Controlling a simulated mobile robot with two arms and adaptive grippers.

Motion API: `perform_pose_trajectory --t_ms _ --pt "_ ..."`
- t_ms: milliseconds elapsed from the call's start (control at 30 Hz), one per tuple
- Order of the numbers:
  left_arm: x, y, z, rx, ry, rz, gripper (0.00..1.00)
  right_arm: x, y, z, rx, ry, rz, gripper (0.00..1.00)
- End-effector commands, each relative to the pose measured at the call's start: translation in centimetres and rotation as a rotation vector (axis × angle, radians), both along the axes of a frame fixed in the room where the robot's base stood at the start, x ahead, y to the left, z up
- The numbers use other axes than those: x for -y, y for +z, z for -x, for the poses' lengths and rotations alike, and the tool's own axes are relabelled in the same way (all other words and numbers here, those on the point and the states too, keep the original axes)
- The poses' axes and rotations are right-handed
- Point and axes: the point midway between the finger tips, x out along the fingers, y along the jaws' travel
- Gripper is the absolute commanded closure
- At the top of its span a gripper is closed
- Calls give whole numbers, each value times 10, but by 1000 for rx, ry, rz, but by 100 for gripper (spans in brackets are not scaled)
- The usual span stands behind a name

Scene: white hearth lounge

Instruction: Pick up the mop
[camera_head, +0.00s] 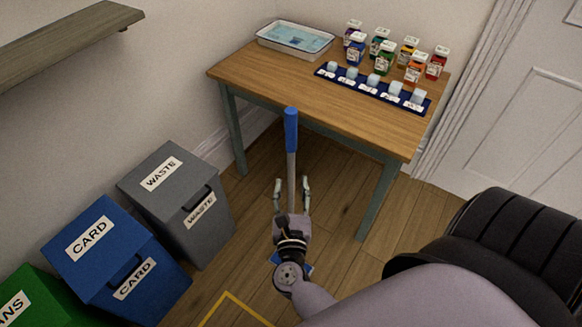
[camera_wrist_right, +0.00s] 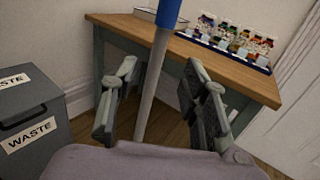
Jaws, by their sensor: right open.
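The mop stands upright in front of the wooden table, with a blue grip (camera_head: 291,131) on top of a grey handle (camera_head: 291,172). In the right wrist view the grey handle (camera_wrist_right: 152,92) rises between my fingers to the blue grip (camera_wrist_right: 168,12). My right gripper (camera_head: 291,183) is open, its fingers on either side of the handle with gaps showing; it also shows in the right wrist view (camera_wrist_right: 160,95). A small blue patch low beside my wrist may be part of the mop's foot, mostly hidden by my arm. My left gripper is not in view.
The wooden table (camera_head: 262,76) holds a white tray (camera_head: 296,39) of water, several paint jars and a dark blue rack (camera_head: 375,88) of small cups. Grey (camera_head: 178,200) and blue (camera_head: 118,262) bins stand left. A white door (camera_head: 530,110) is right. Floor is clear below the table.

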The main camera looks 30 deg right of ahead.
Motion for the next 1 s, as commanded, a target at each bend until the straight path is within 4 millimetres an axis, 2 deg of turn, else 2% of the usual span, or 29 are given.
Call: perform_pose_trajectory --t_ms 33,133,467,700,833,1000 --pt "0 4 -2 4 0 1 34 6 3 -10 2 1 1 59" --pt "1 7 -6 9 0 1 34 16 2 -25 1 1 2 59" --pt "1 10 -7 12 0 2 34 32 1 -49 -1 2 3 59" --pt "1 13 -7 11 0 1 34 53 0 -80 -1 2 4 59" --pt "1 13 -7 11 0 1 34 58 0 -89 -3 3 3 59" --pt "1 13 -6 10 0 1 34 59 -1 -89 -3 3 3 59"
